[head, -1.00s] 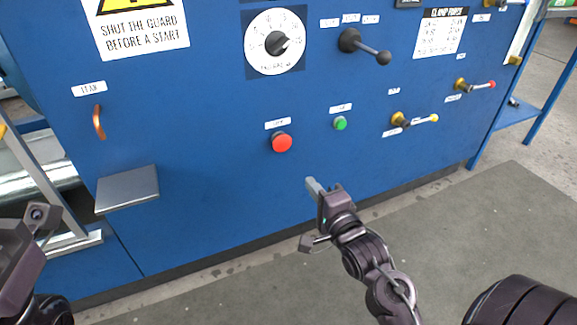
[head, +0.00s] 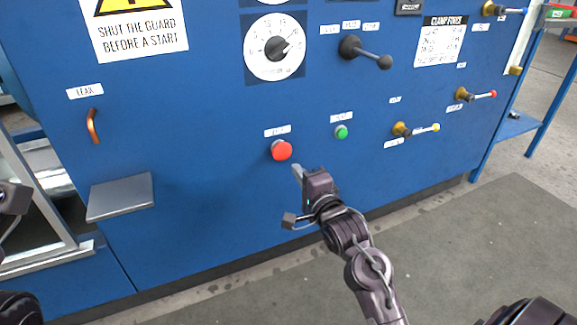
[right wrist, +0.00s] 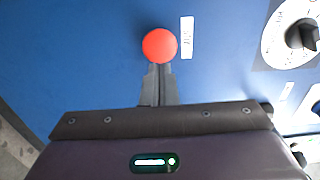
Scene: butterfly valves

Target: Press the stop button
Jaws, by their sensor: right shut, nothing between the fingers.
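The red stop button (head: 282,150) is a round mushroom head on the blue panel, with a small white label above it. It also shows in the right wrist view (right wrist: 160,45), just beyond my fingertips. My right gripper (head: 297,172) is shut and empty, below and slightly right of the button in the head view. In the right wrist view its closed fingers (right wrist: 158,72) point at the button's lower edge; whether they touch it I cannot tell. My left gripper (head: 12,200) is only partly in view at the left edge, and its jaws cannot be made out.
A green button (head: 341,132) sits right of the red one. A black lever (head: 365,51) and a dial (head: 274,47) are above. A grey shelf (head: 121,197) juts out at left.

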